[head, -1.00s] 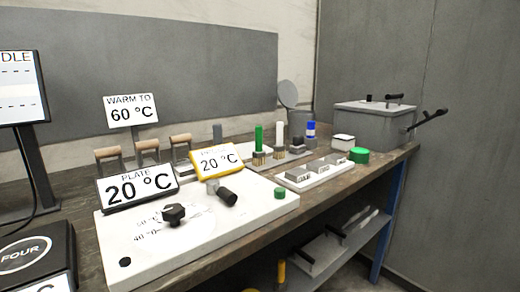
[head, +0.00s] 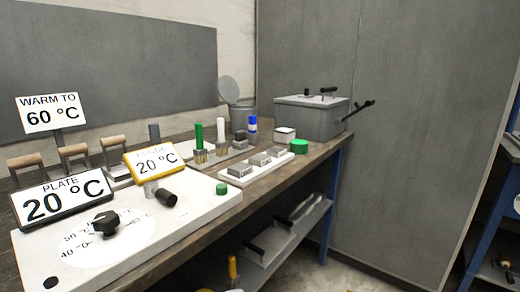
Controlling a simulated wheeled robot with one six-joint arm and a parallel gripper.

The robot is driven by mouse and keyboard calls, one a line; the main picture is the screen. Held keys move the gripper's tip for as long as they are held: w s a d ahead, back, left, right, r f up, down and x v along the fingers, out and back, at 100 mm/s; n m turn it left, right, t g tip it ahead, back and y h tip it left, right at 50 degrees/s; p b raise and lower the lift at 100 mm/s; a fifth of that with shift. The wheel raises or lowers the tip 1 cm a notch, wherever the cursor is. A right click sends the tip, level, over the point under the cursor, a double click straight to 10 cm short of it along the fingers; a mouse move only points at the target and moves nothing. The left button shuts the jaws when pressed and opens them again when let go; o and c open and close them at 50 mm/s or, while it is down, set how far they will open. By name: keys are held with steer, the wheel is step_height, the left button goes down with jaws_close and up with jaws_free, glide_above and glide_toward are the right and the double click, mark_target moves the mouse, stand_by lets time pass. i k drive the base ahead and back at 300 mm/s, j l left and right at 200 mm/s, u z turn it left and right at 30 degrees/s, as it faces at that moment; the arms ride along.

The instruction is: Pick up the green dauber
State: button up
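The green dauber (head: 199,136) stands upright at the back of the bench, its lower end in a small brass-coloured holder (head: 201,156). A white dauber (head: 221,133) stands just right of it, and a blue one (head: 252,126) stands further right. My gripper is not in view, so I cannot see its fingers or whether it holds anything.
A white tray with grey blocks (head: 236,180), a green round lid (head: 299,146) and a grey lidded box (head: 310,119) stand to the right. The floor right of the bench looks clear.

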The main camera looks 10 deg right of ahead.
mark_target(200, 154)
steer(key=i+l, duration=0.1)
steer(key=i, duration=0.35)
steer(key=i+l+u, duration=0.1)
steer(key=i, duration=0.35)
steer(key=i+l+u, duration=0.1)
steer(key=i, duration=0.35)
steer(key=l, duration=0.1)
